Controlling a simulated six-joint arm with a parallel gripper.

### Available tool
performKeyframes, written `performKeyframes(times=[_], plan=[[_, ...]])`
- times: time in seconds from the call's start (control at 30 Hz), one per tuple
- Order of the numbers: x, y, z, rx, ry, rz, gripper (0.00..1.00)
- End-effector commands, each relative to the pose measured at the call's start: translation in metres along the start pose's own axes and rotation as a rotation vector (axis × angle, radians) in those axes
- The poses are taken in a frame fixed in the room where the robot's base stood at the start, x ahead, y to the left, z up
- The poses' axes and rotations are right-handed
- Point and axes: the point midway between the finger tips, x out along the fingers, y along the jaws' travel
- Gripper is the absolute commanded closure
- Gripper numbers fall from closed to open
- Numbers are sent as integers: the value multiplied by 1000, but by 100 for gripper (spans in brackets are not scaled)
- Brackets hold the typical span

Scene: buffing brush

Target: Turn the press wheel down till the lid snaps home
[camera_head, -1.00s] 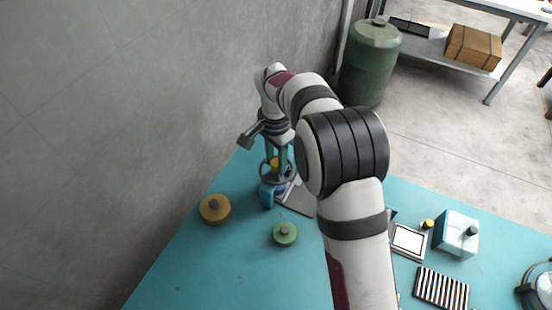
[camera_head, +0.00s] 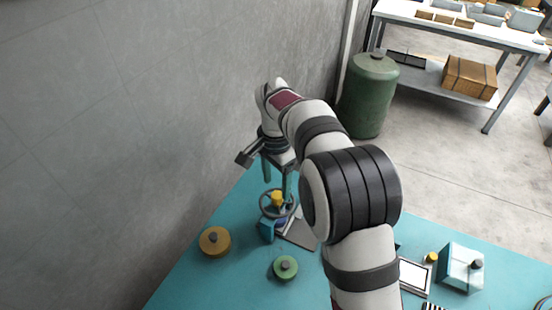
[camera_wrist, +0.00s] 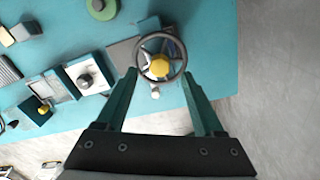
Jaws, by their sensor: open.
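The press wheel (camera_head: 278,204) is a dark spoked ring with a yellow hub, over a small teal press (camera_head: 267,230) near the wall side of the teal table. In the wrist view the wheel (camera_wrist: 160,58) lies just beyond my fingertips, roughly centred between them. My gripper (camera_head: 278,184) is open and empty above the wheel; its two green fingers (camera_wrist: 158,84) are spread on either side of the yellow hub. I cannot tell whether a finger touches the rim. The lid under the wheel is mostly hidden, so its seating cannot be told.
A yellow-brown round lid (camera_head: 215,241) and a green round lid (camera_head: 286,267) lie on the table near the press. The grey wall (camera_head: 130,130) borders the table's left side.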

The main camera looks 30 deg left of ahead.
Motion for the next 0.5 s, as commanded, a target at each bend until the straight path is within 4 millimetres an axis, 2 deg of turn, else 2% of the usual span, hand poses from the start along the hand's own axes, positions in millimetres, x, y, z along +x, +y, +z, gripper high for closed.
performKeyframes(times=[0.1, 0.23, 0.4, 0.5], plan=[[-40, -1, 0, 2, 3, -5, 31], [-78, -1, 0, 1, 3, -4, 31], [-108, 0, 0, 0, 1, -1, 31], [-115, 0, 0, 1, 1, 0, 31]])
